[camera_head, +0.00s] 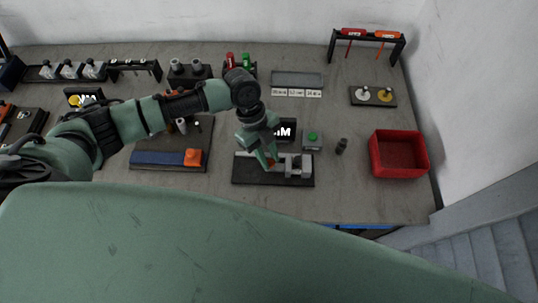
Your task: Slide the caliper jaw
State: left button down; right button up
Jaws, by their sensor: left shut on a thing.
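The caliper (296,167) is a grey fixture with upright jaws on a black base plate (245,179) near the table's middle front. My left gripper (267,163) points down over the left part of this plate. The fingers partly hide this part. My right gripper is not in view.
A display (285,130) and a box with a green button (312,138) stand just behind the plate. A small dark cylinder (341,146) and a red bin (398,154) are to the right.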

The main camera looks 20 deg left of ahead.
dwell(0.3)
pick_arm(q)
jog(key=a, duration=0.3)
jog(key=shift+s+a+r+p, duration=0.1)
jog(key=shift+s+p, duration=0.2)
jog(key=shift+s, duration=0.1)
jog(key=c, duration=1.6)
grip_release()
jog(key=o, duration=0.4)
jog(key=shift+c, duration=0.2)
jog(key=shift+s+a, duration=0.1)
jog(key=shift+w+a+r, duration=0.15)
jog(key=shift+w+r, duration=0.05)
jog(key=shift+r, duration=0.15)
jog(key=b+v, duration=0.2)
jog(key=v, duration=0.5)
